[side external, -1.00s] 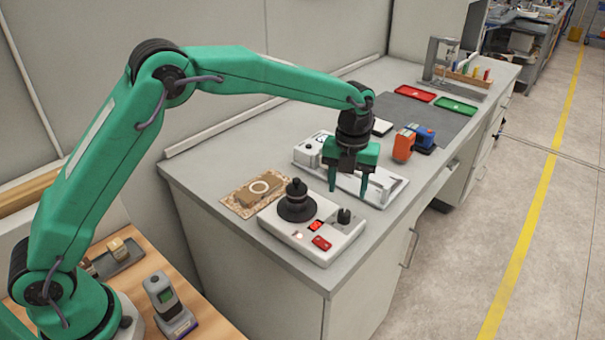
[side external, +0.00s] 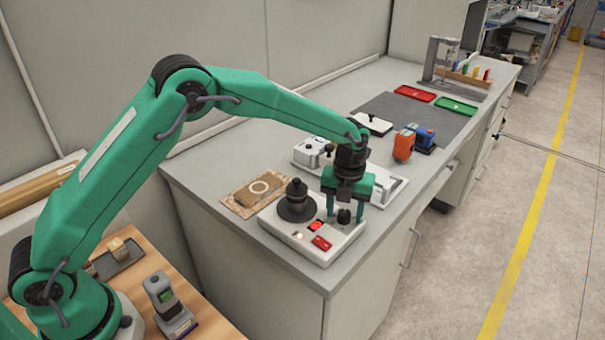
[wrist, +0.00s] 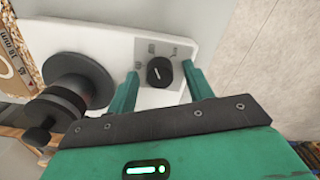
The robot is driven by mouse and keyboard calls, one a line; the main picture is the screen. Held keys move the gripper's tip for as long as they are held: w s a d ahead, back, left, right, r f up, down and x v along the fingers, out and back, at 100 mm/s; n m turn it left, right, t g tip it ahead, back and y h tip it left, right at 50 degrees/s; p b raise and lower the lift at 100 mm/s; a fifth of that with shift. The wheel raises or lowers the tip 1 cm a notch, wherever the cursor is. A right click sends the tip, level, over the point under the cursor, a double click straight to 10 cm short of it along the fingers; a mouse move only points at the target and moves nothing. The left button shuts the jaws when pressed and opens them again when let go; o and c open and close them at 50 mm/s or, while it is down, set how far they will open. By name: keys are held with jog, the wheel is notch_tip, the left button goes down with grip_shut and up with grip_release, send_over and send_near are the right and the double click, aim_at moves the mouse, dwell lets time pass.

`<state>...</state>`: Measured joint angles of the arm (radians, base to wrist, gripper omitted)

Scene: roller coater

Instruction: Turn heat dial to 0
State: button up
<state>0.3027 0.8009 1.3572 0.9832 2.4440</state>
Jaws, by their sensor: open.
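The heat dial is a small black knob (side external: 344,216) on the right part of a white machine (side external: 318,252). In the wrist view the dial (wrist: 159,72) shows a pale pointer line, tilted, with small marks around it too blurred to read. My gripper (side external: 345,216) is lowered over the machine, fingers pointing down. In the wrist view its two green fingers (wrist: 160,82) are open, one on each side of the dial, with visible gaps. I cannot tell how far down the dial they reach.
A black stepped spindle (side external: 297,203) stands on the machine left of the dial. Another white device (side external: 384,188) is close behind.

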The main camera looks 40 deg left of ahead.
jog(key=c, duration=1)
